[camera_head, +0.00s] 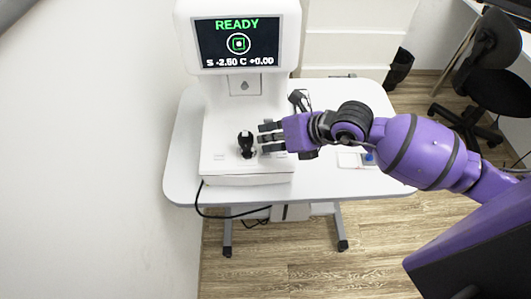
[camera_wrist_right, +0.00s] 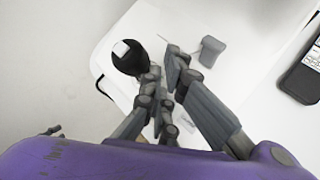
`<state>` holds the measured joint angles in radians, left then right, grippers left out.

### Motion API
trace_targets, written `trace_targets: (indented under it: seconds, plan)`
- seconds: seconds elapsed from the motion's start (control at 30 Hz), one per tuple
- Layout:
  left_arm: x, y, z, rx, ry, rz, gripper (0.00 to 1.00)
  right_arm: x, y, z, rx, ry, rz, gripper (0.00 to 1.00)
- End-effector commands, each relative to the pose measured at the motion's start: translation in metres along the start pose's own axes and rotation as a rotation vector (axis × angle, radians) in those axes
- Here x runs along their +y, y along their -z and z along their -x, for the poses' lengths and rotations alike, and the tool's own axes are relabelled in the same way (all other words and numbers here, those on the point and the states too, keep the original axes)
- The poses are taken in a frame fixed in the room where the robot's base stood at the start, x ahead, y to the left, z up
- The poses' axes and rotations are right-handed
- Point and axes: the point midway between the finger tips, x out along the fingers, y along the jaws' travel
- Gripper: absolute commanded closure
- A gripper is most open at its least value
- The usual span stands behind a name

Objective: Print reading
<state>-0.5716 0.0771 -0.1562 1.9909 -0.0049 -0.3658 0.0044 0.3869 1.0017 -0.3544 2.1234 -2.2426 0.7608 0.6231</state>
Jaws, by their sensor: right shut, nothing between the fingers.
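The white eye-test machine (camera_head: 247,178) stands on a white table. Its screen (camera_head: 238,43) shows green "READY", a green target mark and a line that seems to read "S -2.60 C +0.00", the small digits being blurred. A black joystick (camera_head: 246,140) stands upright on the machine's base; its light-topped knob (camera_wrist_right: 128,58) also shows in the right wrist view. My right gripper (camera_head: 264,138) is shut and empty, just right of the joystick. Contact between them cannot be told. In the right wrist view the fingertips (camera_wrist_right: 165,72) are close beside the knob. My left gripper is out of view.
The white table (camera_head: 185,130) has bare room left of the machine. Small items (camera_head: 357,159) lie on its right side, partly behind my arm. A black cable (camera_head: 215,215) hangs at the front. A black office chair (camera_head: 490,80) stands at the far right.

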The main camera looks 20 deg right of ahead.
Motion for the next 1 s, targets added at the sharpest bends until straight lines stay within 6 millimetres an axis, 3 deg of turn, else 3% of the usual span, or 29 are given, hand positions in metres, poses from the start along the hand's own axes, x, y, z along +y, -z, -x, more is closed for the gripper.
trace_targets:
  seconds: [1.0]
  plan:
    - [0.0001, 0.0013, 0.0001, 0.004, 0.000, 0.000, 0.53, -0.0045, 0.0043, -0.0060, 0.000, 0.000, 0.000, 1.00]
